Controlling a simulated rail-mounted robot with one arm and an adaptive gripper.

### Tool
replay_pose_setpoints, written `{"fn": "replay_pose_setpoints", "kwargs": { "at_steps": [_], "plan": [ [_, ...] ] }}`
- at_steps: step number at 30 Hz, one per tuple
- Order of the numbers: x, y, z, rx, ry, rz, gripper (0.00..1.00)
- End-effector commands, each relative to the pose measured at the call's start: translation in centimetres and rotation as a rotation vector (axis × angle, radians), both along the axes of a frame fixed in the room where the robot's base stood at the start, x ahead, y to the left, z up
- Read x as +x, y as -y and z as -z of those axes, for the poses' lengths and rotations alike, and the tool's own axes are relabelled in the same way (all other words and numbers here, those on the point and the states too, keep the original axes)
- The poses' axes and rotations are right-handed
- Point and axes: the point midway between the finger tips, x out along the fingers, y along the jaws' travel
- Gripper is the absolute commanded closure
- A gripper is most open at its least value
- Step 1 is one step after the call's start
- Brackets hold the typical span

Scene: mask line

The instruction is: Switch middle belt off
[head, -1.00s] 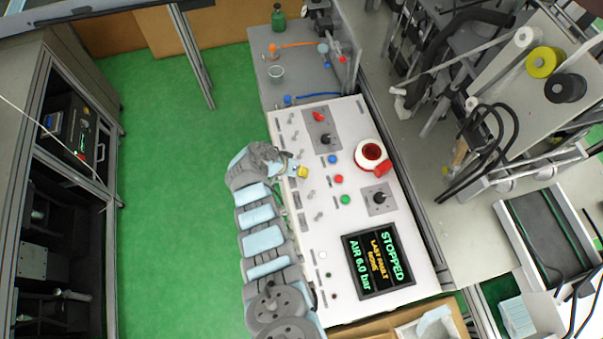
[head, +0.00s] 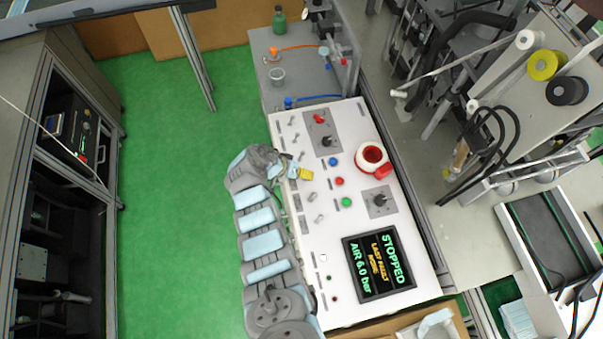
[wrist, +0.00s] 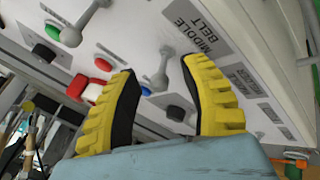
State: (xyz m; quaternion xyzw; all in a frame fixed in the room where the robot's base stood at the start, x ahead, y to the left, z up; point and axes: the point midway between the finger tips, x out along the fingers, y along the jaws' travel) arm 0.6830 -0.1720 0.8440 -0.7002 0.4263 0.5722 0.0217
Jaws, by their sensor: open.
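The MIDDLE BELT label (wrist: 193,32) is on the white control panel (head: 315,261). A grey toggle lever (wrist: 159,78) stands beside this label in the wrist view. My gripper (wrist: 160,66) is open, its two yellow fingers spread with the lever showing between them. I cannot tell whether the fingers touch it. In the head view my gripper (head: 305,173) is at the panel's left edge, among a column of small levers. The middle belt's lever is hard to pick out there behind my gripper.
A second lever (wrist: 88,20) is nearby at upper left. A red emergency stop (head: 383,171), blue, red and green buttons and black knobs sit right of my gripper. The panel's screen (head: 378,266) reads STOPPED. Green floor (head: 180,200) is clear at left.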

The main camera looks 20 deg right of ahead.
Motion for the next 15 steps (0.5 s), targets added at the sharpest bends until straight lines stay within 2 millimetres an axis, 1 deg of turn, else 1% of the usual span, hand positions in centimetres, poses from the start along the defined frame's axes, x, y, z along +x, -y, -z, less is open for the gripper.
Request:
{"fn": "replay_pose_setpoints", "kwargs": {
  "at_steps": [8,15],
  "plan": [
    [0.0,-0.7,-0.9,-0.001,0.000,0.001,0.55],
    [0.0,-1.9,-2.6,0.000,0.000,0.000,0.55]
  ]
}}
